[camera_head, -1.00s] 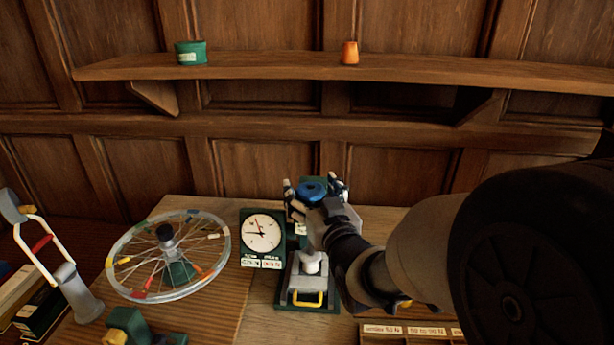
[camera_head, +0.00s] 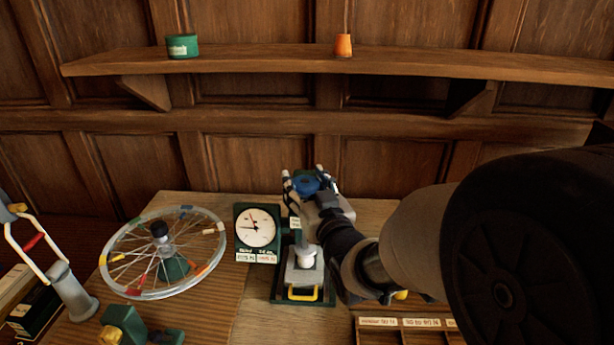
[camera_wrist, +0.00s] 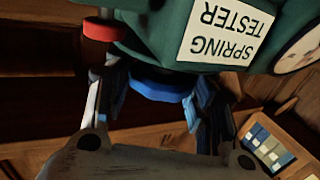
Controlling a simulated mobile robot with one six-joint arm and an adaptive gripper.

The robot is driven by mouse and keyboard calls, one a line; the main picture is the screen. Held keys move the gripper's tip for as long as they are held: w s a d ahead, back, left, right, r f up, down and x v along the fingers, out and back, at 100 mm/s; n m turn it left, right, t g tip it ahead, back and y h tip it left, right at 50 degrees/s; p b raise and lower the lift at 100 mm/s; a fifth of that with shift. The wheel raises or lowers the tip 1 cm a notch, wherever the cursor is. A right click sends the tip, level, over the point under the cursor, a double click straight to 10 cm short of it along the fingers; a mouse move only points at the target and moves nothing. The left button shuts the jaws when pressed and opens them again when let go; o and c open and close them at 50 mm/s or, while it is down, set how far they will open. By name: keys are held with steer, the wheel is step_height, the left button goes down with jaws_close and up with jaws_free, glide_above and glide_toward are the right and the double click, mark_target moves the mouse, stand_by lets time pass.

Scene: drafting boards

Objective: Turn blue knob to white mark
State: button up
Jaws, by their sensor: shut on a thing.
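I cannot make out the white mark by the knob in either view.
A compartment tray (camera_head: 410,323) is at the front right. A shelf (camera_head: 240,62) holds a green tin (camera_head: 183,46) and an orange cup (camera_head: 343,46).

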steer(key=shift+d+n+y, duration=0.1)
steer(key=shift+n+y, duration=0.2)
steer(key=shift+y, duration=0.2)
steer(key=shift+c, duration=0.3)
